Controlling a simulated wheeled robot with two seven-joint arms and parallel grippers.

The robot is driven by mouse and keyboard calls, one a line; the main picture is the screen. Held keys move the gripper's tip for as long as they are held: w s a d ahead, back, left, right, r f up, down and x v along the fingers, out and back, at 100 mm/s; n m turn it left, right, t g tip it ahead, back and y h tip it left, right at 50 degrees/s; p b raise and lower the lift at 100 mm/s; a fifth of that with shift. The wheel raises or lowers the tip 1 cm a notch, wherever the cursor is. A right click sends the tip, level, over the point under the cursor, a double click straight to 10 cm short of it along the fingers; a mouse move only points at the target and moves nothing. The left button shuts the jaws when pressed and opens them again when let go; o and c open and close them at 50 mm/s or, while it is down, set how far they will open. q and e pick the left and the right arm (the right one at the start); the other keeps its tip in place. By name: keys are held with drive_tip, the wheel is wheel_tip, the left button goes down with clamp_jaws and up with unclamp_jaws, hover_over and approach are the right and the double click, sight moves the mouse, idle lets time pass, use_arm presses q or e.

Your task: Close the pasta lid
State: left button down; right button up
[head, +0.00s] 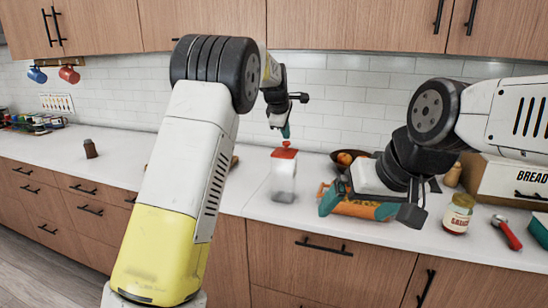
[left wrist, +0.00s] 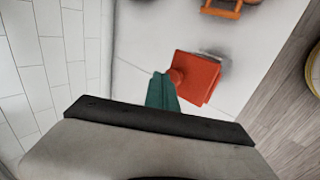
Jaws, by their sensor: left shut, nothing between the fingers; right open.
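The pasta container (head: 283,180) is a clear box with pale contents, upright on the white counter by the tiled wall. Its red lid (head: 284,153) with a small knob lies at the top of the box; I cannot tell whether it is fully seated. My left gripper (head: 286,131) is shut and empty just above the knob. In the left wrist view the teal fingertips (left wrist: 161,90) are beside the knob of the red lid (left wrist: 200,78); contact is unclear. My right gripper (head: 371,208) is open, to the right of the container, over an orange item.
The orange item (head: 358,208) is partly hidden by my right gripper. A fruit bowl (head: 346,157) is behind. The counter left of my left arm is mostly clear.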

use_arm(q)
drive_tip(key=shift+w+d+f, duration=0.15)
drive_tip(key=shift+w+f, duration=0.35)
drive_tip(key=shift+w, duration=0.05)
drive_tip(key=shift+f, duration=0.1)
idle(0.4)
drive_tip(key=shift+r, duration=0.95)
